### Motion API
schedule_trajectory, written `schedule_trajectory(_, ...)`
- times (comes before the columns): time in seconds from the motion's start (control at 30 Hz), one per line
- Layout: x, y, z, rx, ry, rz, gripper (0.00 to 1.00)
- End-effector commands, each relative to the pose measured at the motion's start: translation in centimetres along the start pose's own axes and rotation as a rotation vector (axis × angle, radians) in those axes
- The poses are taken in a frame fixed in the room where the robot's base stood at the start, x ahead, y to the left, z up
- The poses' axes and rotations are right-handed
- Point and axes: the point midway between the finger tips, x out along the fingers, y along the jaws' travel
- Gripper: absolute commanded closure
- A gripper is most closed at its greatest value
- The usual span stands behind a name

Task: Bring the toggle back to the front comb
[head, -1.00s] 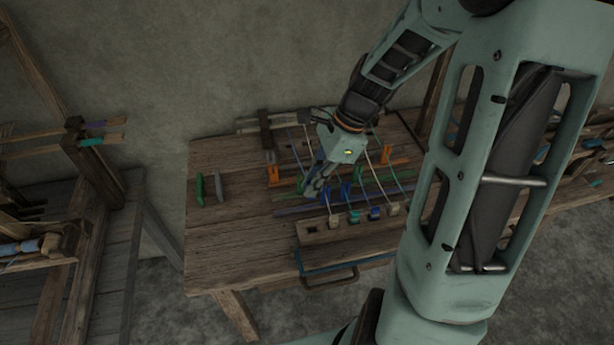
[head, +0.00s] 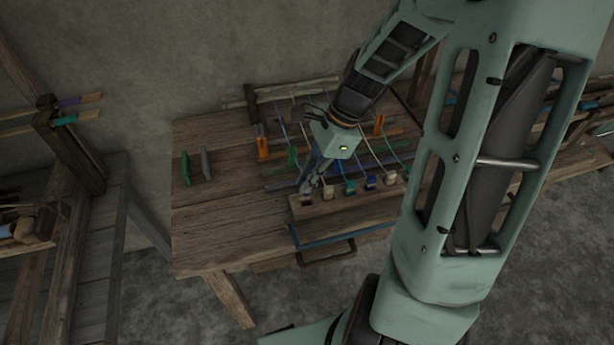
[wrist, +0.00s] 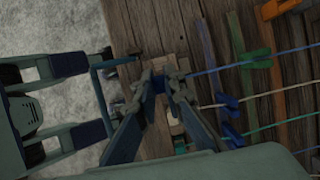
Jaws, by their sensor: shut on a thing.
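The front comb (head: 345,208) is a wooden block along the front of the loom table. Several toggles sit along it, including a cream toggle (head: 328,193), a teal toggle (head: 349,187) and a blue toggle (head: 370,182). My gripper (head: 305,191) points down at the comb's left end, left of the cream toggle. In the wrist view my gripper (wrist: 160,78) is shut on the toggle, which the fingers mostly hide. A blue cord (wrist: 255,62) runs from the fingertips across the table. I cannot tell whether the held toggle touches the comb.
Orange clips (head: 263,147) and coloured strips stand behind the comb, with cords crossing above them. A green piece (head: 185,168) and a grey piece (head: 206,165) stand on the left of the table (head: 215,225). The front left tabletop is clear.

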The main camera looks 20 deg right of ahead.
Motion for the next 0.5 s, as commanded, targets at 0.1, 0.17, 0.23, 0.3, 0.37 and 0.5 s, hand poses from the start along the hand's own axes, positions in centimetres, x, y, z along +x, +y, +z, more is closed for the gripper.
schedule_trajectory(0.1, 1.38, 0.0, -0.56, 0.0, -0.001, 0.0, 1.0)
schedule_trajectory(0.17, 1.51, -0.01, -0.6, 0.0, -0.001, 0.0, 1.0)
schedule_trajectory(0.23, 1.51, -0.01, -0.6, 0.0, 0.0, 0.0, 1.0)
schedule_trajectory(0.3, 1.44, -0.01, -0.57, 0.0, 0.0, 0.0, 1.0)
schedule_trajectory(0.37, 1.4, -0.01, -0.56, 0.0, 0.0, 0.0, 1.0)
schedule_trajectory(0.5, 1.43, -0.01, -0.57, 0.0, 0.0, 0.0, 1.0)
